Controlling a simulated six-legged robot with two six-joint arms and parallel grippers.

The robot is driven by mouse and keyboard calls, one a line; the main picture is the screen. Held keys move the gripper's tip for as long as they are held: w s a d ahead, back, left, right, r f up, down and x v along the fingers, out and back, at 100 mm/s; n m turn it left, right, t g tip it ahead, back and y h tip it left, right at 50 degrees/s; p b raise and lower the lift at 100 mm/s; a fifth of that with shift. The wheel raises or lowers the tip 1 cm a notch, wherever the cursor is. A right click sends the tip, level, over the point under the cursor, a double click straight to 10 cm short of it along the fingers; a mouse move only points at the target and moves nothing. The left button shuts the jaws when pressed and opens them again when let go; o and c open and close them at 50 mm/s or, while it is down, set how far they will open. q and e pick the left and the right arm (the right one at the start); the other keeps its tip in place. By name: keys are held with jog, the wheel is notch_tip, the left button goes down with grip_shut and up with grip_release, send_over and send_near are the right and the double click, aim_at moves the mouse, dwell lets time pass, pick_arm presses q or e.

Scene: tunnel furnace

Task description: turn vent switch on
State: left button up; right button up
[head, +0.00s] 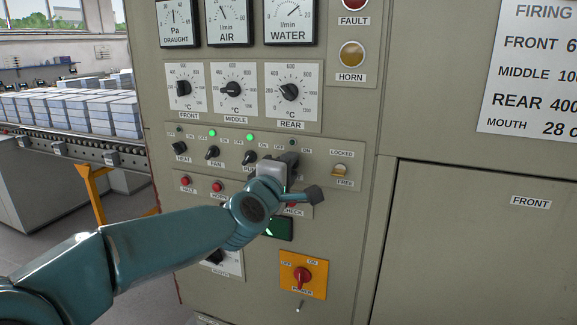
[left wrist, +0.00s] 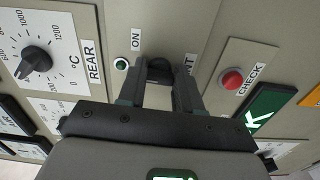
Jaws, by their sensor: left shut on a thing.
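The vent switch (left wrist: 160,68) is a black rotary knob at the right end of the switch row, partly hidden between my fingers in the left wrist view. Its label shows only as "NT", and an "ON" mark is beside it. My left gripper (head: 288,162) is shut on this knob; its fingers also show in the left wrist view (left wrist: 160,88). The vent lamp (head: 291,142) looks dark green and unlit. The knob's pointing direction is hidden. My right gripper is not in view.
The heat (head: 180,146), fan (head: 212,152) and third (head: 250,157) switches are left of my gripper; the fan and third lamps glow green. A locked/free switch (head: 340,171) is to the right. The red check button (left wrist: 231,79) and power switch (head: 302,275) are below.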

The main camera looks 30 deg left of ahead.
pick_arm(q)
jog(key=shift+f+m+p, duration=0.15)
jog(key=shift+m+p, duration=0.2)
jog(key=shift+m, duration=1.25)
jog(key=shift+f+m+p, duration=0.1)
jog(key=shift+m+p, duration=0.25)
jog(key=shift+m, duration=1.25)
jog(key=o, duration=1)
jog(key=shift+o, duration=0.2)
jog(key=shift+s, duration=0.15)
jog(key=v, duration=1.6)
